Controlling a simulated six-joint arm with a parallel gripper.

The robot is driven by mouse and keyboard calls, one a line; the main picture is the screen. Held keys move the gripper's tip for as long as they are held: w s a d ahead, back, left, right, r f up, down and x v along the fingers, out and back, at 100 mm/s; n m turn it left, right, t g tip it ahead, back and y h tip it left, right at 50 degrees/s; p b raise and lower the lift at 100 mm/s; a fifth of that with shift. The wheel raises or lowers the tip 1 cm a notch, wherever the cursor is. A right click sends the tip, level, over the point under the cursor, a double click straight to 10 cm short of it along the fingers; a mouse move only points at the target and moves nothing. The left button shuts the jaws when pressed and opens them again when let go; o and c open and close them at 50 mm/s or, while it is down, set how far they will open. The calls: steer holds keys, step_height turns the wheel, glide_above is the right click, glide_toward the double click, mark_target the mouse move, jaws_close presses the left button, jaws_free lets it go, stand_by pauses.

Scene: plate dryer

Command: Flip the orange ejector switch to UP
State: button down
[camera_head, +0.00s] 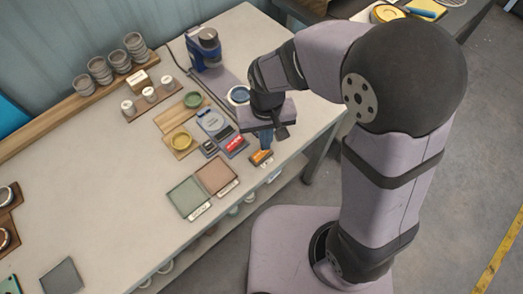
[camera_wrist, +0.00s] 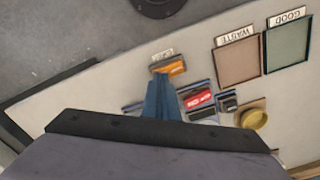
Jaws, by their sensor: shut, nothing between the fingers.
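The orange ejector switch (camera_head: 260,157) sits near the table's front edge, just below my gripper in the head view. In the wrist view the orange switch (camera_wrist: 174,68) shows just beyond the fingertips, with a small white label (camera_wrist: 162,55) beside it. My gripper (camera_head: 266,146) points down over the table and is shut and empty. Its blue fingers (camera_wrist: 160,80) show close together in the wrist view. I cannot tell whether the tips touch the switch or which way the switch is tilted.
A red-marked device (camera_head: 235,146) and a scale (camera_head: 211,122) stand left of the switch. Brown (camera_head: 216,173) and green (camera_head: 187,198) trays, labelled WASTE and GOOD, lie toward the front. A yellow dish (camera_head: 181,140) and a blue machine (camera_head: 205,50) stand farther back. The table's left middle is clear.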

steer(key=shift+f+b, duration=0.35)
steer(key=shift+f, duration=0.25)
steer(key=shift+r, duration=0.1)
stand_by(0.3)
step_height(320, 180, up, 7)
steer(key=p, duration=0.7)
stand_by(0.6)
steer(key=shift+s+n, duration=0.15)
steer(key=shift+n, duration=0.35)
steer(key=s+d+f+n+g, duration=0.1)
steer(key=s+d, duration=0.6)
steer(key=w+d+r+m+t, duration=0.1)
steer(key=d+r+m, duration=0.2)
steer(key=d, duration=0.6)
steer(key=shift+w+d+r+m, duration=0.15)
steer(key=shift+r+m, duration=0.1)
steer(key=shift+m, duration=0.75)
